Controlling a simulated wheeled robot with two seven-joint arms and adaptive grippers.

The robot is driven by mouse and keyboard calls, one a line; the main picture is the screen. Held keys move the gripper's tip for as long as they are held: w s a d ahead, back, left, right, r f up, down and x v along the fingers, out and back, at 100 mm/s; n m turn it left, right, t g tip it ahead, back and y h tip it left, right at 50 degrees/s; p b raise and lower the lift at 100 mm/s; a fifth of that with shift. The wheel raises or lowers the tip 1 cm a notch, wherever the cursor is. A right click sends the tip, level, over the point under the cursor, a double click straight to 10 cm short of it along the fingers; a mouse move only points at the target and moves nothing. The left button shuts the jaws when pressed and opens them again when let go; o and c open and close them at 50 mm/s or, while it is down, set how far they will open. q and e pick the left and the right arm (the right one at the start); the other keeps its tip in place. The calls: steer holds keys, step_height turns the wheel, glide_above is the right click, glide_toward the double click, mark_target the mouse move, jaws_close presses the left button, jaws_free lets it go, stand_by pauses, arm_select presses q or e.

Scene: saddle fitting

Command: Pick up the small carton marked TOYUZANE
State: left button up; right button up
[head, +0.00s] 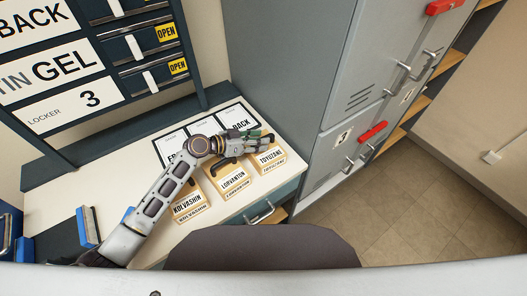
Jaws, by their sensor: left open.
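The small carton marked TOYUZANE (270,158) stands on the white counter at the right end of a row of cartons. It is tan with a white label. My left gripper (262,138) is at the far upper side of this carton, close to its top edge. Its fingers are open. I cannot tell whether they touch the carton. My left arm reaches in from the lower left across the counter. My right gripper is not in view.
Cartons marked LOPVANTON (233,181) and KOLVASHIN (188,205) stand left of it. Labelled cards lie behind the row, partly hidden by my arm. A grey locker (345,125) with red tags rises to the right. The white counter (235,212) has a drawer handle below.

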arm_select(q)
steer(key=c, duration=0.4)
jaws_close()
steer(key=shift+r, duration=0.1)
step_height(320, 180, up, 8)
steer(key=shift+r, duration=0.95)
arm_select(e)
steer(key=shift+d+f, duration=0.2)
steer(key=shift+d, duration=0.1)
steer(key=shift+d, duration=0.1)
